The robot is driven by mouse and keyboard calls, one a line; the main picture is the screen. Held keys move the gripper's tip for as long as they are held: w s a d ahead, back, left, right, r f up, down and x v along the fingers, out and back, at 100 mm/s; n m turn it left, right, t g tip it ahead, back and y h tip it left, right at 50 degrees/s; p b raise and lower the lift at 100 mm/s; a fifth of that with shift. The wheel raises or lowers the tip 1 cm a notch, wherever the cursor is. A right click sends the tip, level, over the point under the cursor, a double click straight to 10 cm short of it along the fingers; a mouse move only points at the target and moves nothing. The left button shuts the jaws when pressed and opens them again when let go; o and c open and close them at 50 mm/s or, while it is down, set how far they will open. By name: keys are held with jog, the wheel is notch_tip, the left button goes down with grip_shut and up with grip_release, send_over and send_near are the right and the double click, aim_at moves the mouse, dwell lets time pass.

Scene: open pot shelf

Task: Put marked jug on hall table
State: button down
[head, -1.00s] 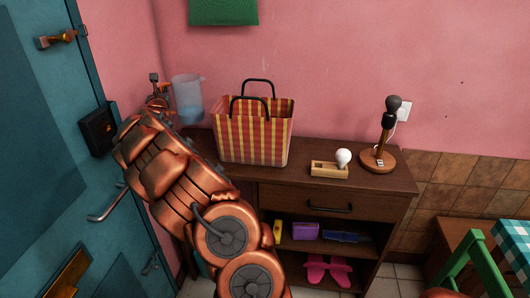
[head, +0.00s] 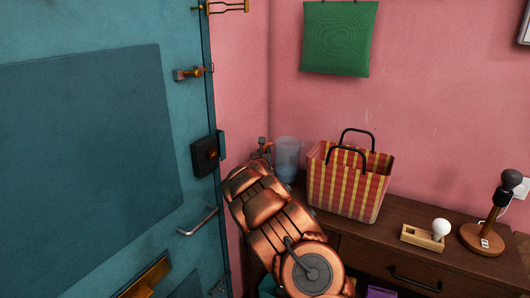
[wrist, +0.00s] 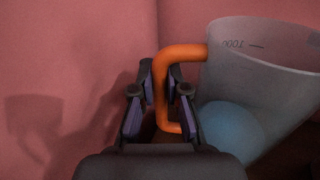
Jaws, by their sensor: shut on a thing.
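The marked jug is a clear, pale cup with measuring marks and an orange handle. In the head view the jug (head: 287,160) is at the back left end of the hall table (head: 405,215), left of the striped bag. The wrist view shows the jug (wrist: 270,75) upright or slightly tilted, with something blue inside. My gripper (wrist: 160,85) is shut on its orange handle; it also shows in the head view (head: 265,150). The jug's base is hidden, so I cannot tell whether it touches the tabletop.
A red and yellow striped bag (head: 345,185) stands close right of the jug. A light bulb on a wooden block (head: 425,237) and a lamp (head: 485,235) stand farther right. The teal door (head: 90,150) is close on the left, with pink walls behind.

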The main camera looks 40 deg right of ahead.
jog(key=shift+f, duration=0.4)
jog(key=c, duration=1.2)
grip_release()
jog(key=shift+r, duration=0.2)
jog(key=shift+b+v, duration=0.75)
jog(key=shift+v, duration=5.35)
